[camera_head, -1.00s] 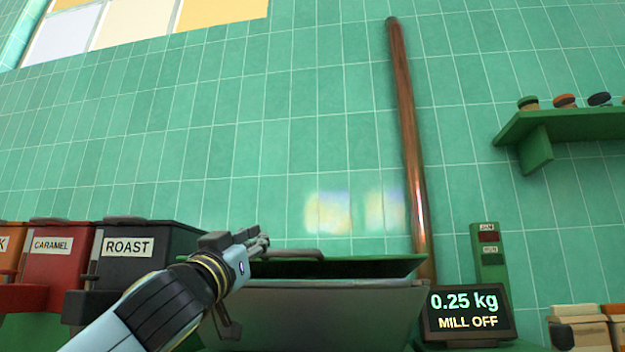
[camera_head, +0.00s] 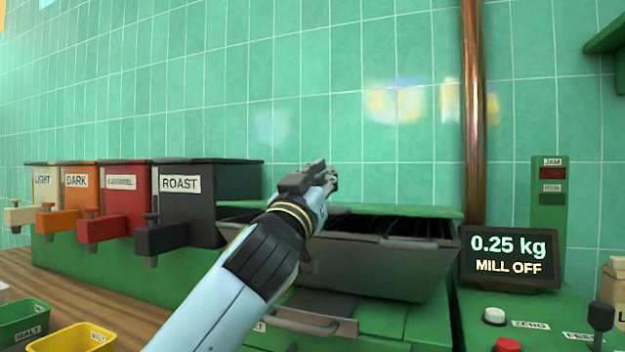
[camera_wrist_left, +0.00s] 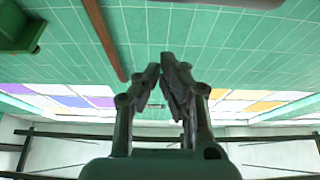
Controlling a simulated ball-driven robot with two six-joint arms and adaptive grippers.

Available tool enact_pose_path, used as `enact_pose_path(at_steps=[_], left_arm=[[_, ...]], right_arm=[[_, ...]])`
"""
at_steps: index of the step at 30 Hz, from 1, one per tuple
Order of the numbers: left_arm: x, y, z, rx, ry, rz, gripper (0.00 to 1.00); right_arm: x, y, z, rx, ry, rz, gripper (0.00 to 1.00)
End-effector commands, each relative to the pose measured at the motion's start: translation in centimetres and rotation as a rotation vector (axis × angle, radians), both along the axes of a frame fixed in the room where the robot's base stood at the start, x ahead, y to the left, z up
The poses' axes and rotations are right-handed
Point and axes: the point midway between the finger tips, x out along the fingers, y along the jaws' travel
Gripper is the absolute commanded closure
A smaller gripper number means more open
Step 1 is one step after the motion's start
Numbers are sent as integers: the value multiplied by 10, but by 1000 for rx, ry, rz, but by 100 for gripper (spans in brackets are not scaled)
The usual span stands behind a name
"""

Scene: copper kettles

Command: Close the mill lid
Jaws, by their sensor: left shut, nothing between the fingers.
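The mill's grey hopper (camera_head: 385,268) stands right of centre in the head view, with a dark slatted opening (camera_head: 395,226) showing at its top. A thin green strip, apparently the lid's edge (camera_head: 430,211), runs along the back of that opening. How far the lid is tilted I cannot tell. My left gripper (camera_head: 331,177) is shut and empty, above the hopper's left part in the picture, and my forearm hides the hopper's left side. In the left wrist view its fingers (camera_wrist_left: 162,65) point toward the tiled wall. My right gripper is not in view.
A copper pipe (camera_head: 473,120) rises behind the hopper. A display (camera_head: 510,257) reading 0.25 kg, MILL OFF stands to its right. Several bins, including the black ROAST bin (camera_head: 208,205), stand left. Yellow (camera_head: 75,340) and green (camera_head: 25,325) trays sit at lower left.

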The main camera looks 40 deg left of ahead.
Motion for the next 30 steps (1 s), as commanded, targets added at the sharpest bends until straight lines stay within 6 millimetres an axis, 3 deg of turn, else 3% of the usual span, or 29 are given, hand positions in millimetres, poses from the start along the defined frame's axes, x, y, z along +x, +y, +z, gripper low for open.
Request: enact_pose_path(at_steps=[2, 3, 9, 24, 30], left_arm=[[15, 4, 11, 0, -1, 1, 100], [17, 4, 2, 0, 3, 1, 100], [18, 4, -29, -2, 4, 0, 100], [18, 4, -34, -1, 1, -1, 100], [17, 4, -51, -2, 2, -1, 100]], right_arm=[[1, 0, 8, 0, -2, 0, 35], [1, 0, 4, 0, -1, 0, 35], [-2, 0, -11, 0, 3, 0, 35], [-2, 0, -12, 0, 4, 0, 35], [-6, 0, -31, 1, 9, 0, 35]])
